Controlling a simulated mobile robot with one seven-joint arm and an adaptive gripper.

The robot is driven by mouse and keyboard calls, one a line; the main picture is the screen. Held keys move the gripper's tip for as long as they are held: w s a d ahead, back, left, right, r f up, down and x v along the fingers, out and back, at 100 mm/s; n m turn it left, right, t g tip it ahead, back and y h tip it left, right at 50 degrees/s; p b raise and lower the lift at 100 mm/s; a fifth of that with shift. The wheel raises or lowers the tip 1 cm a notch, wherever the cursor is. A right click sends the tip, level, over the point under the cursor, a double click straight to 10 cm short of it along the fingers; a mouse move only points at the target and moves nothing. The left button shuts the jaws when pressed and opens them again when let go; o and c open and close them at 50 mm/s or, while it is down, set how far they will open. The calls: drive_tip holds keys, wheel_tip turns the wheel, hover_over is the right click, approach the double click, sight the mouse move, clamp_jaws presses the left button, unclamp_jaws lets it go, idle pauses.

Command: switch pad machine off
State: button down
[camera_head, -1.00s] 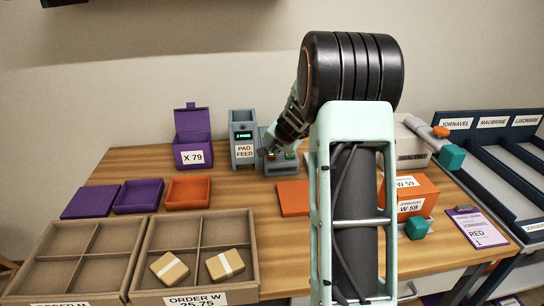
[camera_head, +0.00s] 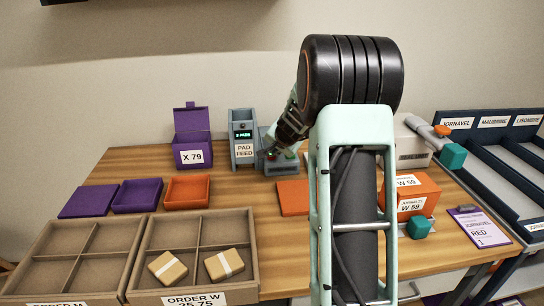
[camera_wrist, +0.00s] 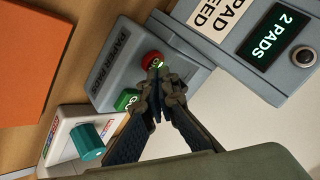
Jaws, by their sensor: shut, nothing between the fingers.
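The grey pad machine (camera_head: 243,163) stands at the back of the table, labelled PAD FEED, with a lit green display (camera_head: 243,135). In the wrist view the display (camera_wrist: 269,36) reads 2 PADS. Beside it is a grey control box (camera_head: 283,169), also in the wrist view (camera_wrist: 118,70), with a red button (camera_wrist: 153,59) and a green button (camera_wrist: 127,100). My gripper (camera_wrist: 157,88) is shut and empty, its tips at the red button's edge and partly covering it. I cannot tell whether they touch it. In the head view my gripper (camera_head: 273,151) is small and over the control box.
A white box with a teal knob (camera_wrist: 88,142) is close by in the wrist view. An open purple box (camera_head: 192,150) stands left of the machine. Trays lie in front; an orange panel (camera_head: 293,198) lies near the control box. Orange boxes (camera_head: 412,194) stand right.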

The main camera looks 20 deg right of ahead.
drive_tip(key=shift+f, duration=0.2)
drive_tip(key=shift+r, duration=0.1)
drive_tip(key=shift+r+p, duration=0.4)
drive_tip(key=shift+r, duration=0.25)
drive_tip(key=shift+r, duration=0.1)
wheel_tip(320, 180, up, 6)
drive_tip(key=p, duration=0.4)
drive_tip(key=shift+p, duration=0.3)
